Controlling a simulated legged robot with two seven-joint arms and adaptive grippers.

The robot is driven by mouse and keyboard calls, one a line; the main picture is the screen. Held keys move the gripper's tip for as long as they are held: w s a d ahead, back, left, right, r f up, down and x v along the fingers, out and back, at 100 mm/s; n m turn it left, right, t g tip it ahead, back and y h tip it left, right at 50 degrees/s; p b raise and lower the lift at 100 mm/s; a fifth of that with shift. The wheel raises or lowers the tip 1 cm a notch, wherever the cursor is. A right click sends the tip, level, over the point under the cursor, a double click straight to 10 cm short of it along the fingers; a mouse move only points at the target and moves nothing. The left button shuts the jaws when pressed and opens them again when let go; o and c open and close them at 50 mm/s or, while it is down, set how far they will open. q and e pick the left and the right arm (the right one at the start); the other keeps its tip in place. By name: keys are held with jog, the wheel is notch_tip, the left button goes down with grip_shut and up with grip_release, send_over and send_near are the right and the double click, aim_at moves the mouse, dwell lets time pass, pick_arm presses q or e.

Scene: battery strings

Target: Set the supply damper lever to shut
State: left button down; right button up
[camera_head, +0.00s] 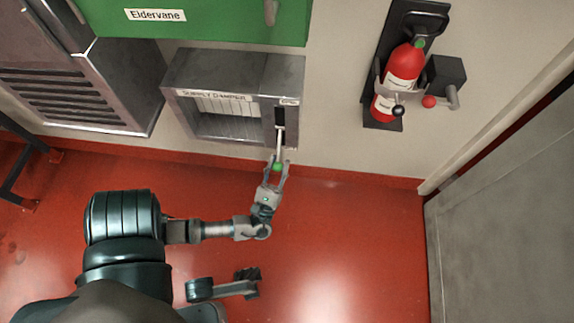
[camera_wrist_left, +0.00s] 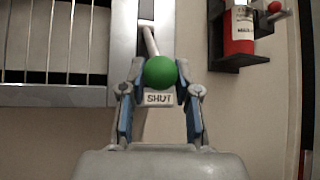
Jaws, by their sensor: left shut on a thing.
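The supply damper (camera_head: 222,92) is a grey metal wall box with a louvred opening and a label reading SUPPLY DAMPER. Its lever (camera_head: 280,143) comes out of a dark slot at the right of the box and slants down to a green knob (camera_head: 277,167). My left gripper (camera_head: 277,172) is shut on the green knob. In the left wrist view the knob (camera_wrist_left: 160,72) sits between the two fingers, and a SHUT plate (camera_wrist_left: 159,98) shows just below it.
A green cabinet (camera_head: 205,28) labelled Eldervane hangs above the damper. A red extinguisher (camera_head: 400,75) is bracketed to the wall at right, beside a dark box (camera_head: 445,76) with a red-knobbed lever. A louvred grey cabinet (camera_head: 75,80) stands left. The red floor (camera_head: 345,240) is clear at right.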

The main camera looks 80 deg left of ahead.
pick_arm(q)
jog(key=shift+a+r, duration=0.1)
jog(key=shift+r, duration=0.2)
jog(key=c, duration=0.8)
grip_release()
jog(key=shift+f, duration=0.15)
jog(key=shift+s+d+f, duration=0.2)
jog(key=shift+d, duration=0.05)
jog(key=v, duration=1.1)
jog(key=shift+f, duration=0.2)
